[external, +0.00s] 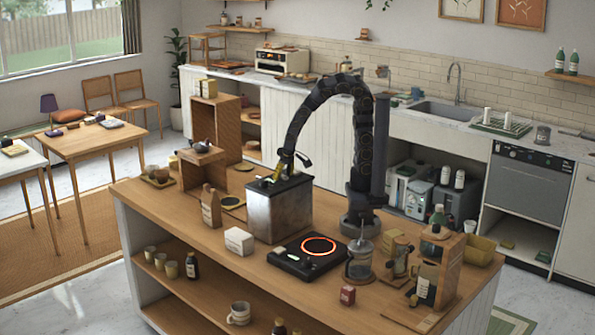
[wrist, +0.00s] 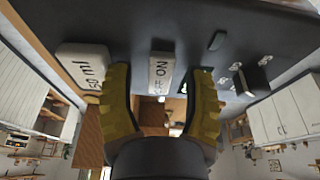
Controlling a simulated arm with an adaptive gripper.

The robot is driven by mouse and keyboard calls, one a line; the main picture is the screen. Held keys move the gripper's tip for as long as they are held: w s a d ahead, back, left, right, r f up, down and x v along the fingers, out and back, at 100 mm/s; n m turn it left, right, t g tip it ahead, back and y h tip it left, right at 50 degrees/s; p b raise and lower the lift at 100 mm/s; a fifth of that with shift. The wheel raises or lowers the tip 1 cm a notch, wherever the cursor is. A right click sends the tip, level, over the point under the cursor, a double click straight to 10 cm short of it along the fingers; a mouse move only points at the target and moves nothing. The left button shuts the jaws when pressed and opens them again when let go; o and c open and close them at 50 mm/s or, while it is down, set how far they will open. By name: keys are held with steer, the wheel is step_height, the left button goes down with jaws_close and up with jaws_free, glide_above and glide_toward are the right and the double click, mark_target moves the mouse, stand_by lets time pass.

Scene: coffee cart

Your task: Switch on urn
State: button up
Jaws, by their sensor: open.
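The urn appears to be the boxy metal unit (external: 280,210) on the island counter, left of the glowing hot plate. My gripper (external: 274,178) is at its dark top, its yellow fingers partly hidden by my arm. In the wrist view a dark panel (wrist: 220,25) fills the upper part. My open gripper (wrist: 161,85) has its two yellow fingers either side of a white piece marked "ON" (wrist: 160,66). Nothing is visibly held. I cannot tell whether the fingers touch the panel. A black switch-like block (wrist: 250,82) is right of the fingers.
The hot plate (external: 303,256) has a lit orange ring. A wooden shelf unit (external: 214,128) stands behind left. A white lettered block (wrist: 85,70) is beside the left finger in the wrist view.

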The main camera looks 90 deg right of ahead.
mark_target(283, 175)
steer(key=shift+w+d+g+y, duration=0.2)
steer(key=shift+d+g+y, duration=0.05)
steer(key=shift+g+y, duration=0.75)
steer(key=r, duration=0.8)
steer(key=shift+s+a+r, duration=0.1)
steer(key=shift+s+r, duration=0.05)
steer(key=shift+s, duration=0.15)
steer(key=s+a+r+n+g, duration=0.1)
steer(key=s+n, duration=0.7)
steer(key=s, duration=0.9)
steer(key=shift+s+a+r+n+g, duration=0.2)
steer(key=shift+s+a+n+g, duration=0.15)
steer(key=shift+a, duration=0.25)
steer(key=shift+s+f, duration=0.1)
steer(key=shift+s, duration=0.1)
